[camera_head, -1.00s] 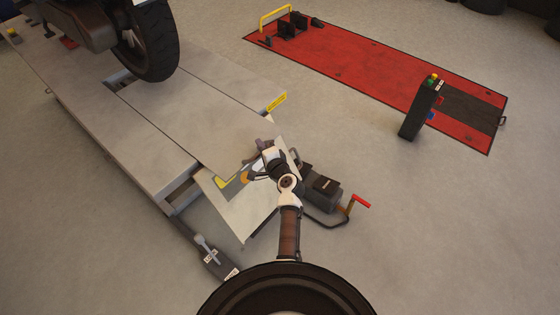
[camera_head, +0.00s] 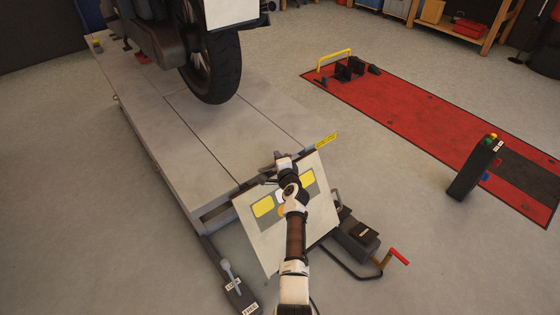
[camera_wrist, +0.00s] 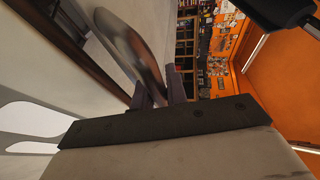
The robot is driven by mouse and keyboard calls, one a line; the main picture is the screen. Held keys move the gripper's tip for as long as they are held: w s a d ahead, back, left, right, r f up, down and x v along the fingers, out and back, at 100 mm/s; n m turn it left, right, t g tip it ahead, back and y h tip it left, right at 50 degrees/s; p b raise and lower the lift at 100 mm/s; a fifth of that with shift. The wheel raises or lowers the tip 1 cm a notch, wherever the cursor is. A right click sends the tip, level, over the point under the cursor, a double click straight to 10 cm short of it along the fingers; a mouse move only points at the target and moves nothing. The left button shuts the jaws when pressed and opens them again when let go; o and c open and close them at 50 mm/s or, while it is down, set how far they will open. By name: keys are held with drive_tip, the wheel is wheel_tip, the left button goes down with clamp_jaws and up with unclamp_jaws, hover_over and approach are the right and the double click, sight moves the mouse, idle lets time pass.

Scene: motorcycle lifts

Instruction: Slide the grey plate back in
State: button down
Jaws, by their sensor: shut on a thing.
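The grey plate (camera_head: 232,138) lies in the middle strip of the lift deck, behind the motorcycle wheel (camera_head: 212,70). Its sides line up with the deck seams, and its near end lies about level with the deck end. My gripper (camera_head: 276,160) is at that near end, above the hanging flap. In the wrist view, the fingers (camera_wrist: 162,92) are shut on the dark lip (camera_wrist: 175,120) along the edge of the pale plate (camera_wrist: 180,152). My arm hides part of the flap and the near edge.
A pale flap with yellow marks (camera_head: 262,235) slopes down from the lift end. A pump unit with a red handle (camera_head: 400,256) stands right of it, and a pedal (camera_head: 232,280) left. A control post (camera_head: 472,168) and red lift (camera_head: 430,120) are farther right.

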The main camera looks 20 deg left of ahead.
drive_tip(key=shift+a+r, duration=0.15)
drive_tip(key=shift+r, duration=0.1)
drive_tip(key=c, duration=1.7)
unclamp_jaws()
drive_tip(key=shift+w+a, duration=0.1)
drive_tip(key=shift+f, duration=0.15)
drive_tip(key=v, duration=1.3)
drive_tip(key=shift+s+d, duration=0.2)
drive_tip(key=shift+s, duration=0.15)
